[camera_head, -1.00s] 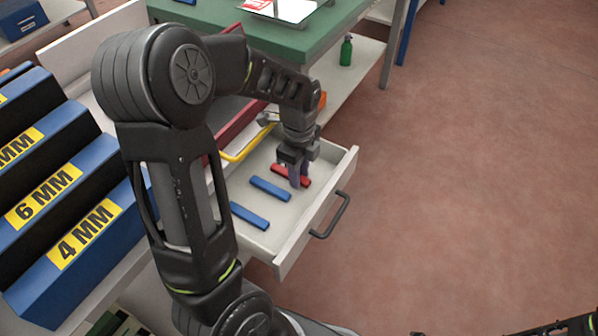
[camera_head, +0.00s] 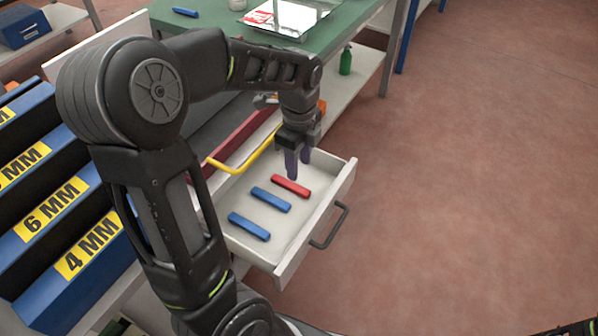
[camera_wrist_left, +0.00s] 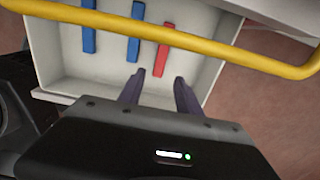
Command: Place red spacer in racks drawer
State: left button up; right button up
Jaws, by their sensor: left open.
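The red spacer (camera_head: 290,185) lies flat in the open white drawer (camera_head: 330,197), beside two blue spacers (camera_head: 270,200) (camera_head: 249,227). My left gripper (camera_head: 298,168) is open and empty, just above and behind the red spacer, apart from it. In the left wrist view the open fingers (camera_wrist_left: 158,92) point toward the red spacer (camera_wrist_left: 164,50), with the drawer floor visible around it. My right gripper is not clearly in view; only a dark part of my body shows at the bottom right.
A yellow handle bar (camera_head: 240,158) crosses near the drawer's back side and spans the wrist view (camera_wrist_left: 200,42). The green-topped table (camera_head: 330,30) stands behind. Blue racks (camera_head: 75,250) labelled in MM are at left. Open floor (camera_head: 480,180) lies to the right.

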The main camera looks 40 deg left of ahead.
pick_arm(q)
jog(key=shift+r+p, duration=0.3)
jog(key=shift+r, duration=1.7)
